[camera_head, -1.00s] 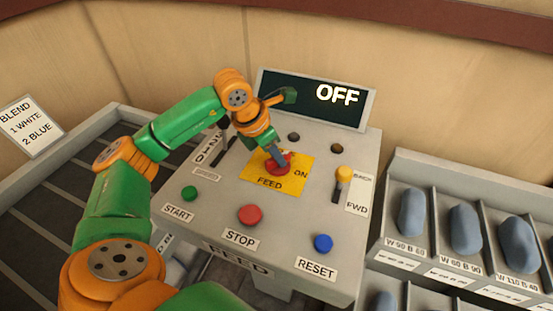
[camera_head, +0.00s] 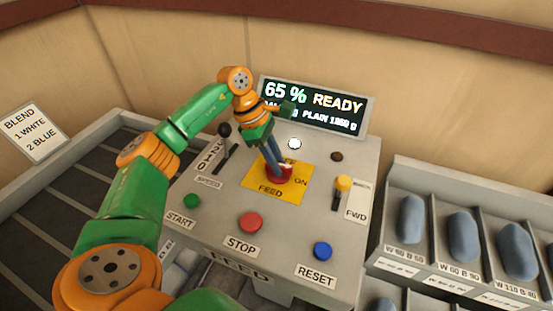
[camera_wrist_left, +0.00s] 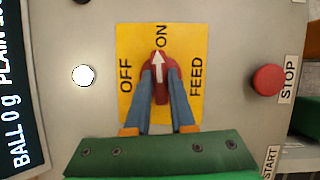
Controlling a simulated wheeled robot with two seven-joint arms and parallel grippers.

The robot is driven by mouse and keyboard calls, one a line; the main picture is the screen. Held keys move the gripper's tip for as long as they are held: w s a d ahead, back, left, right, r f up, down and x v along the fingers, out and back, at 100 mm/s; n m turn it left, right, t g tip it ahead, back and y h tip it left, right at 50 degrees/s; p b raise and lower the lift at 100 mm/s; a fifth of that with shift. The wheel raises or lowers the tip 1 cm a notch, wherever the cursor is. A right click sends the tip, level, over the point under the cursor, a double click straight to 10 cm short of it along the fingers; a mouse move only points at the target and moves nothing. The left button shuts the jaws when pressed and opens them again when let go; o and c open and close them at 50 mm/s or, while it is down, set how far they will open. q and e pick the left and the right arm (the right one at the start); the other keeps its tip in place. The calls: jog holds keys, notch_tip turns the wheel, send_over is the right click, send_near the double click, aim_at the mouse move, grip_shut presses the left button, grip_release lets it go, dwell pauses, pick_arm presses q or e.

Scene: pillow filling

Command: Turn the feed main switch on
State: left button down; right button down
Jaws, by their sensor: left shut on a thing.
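The feed main switch is a red rotary knob (camera_head: 286,176) on a yellow FEED plate (camera_head: 303,168) on the sloped grey panel. In the left wrist view, the white arrow on the knob (camera_wrist_left: 158,66) points to ON, with OFF to its left. My left gripper (camera_head: 276,164) is shut on the knob, with its blue-grey fingers on either side of it. The display (camera_head: 337,103) reads 65 % READY, with smaller text partly hidden by my arm. A lamp (camera_head: 295,144) above the plate glows white. My right gripper is out of view.
The panel holds a green START button (camera_head: 192,201), a red STOP button (camera_head: 250,222), a blue RESET button (camera_head: 322,251), a black SPEED lever (camera_head: 224,131) and a yellow-topped lever (camera_head: 343,184). Bins with blue-grey pillows (camera_head: 463,236) stand at right.

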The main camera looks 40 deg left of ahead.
pick_arm(q)
jog(key=shift+m, duration=0.6)
jog(key=c, duration=0.8)
grip_release()
jog(key=shift+o, duration=0.2)
jog(key=shift+a+r, duration=0.1)
jog(key=b+v, duration=0.1)
jog(key=v, duration=0.6)
jog(key=shift+w, duration=0.15)
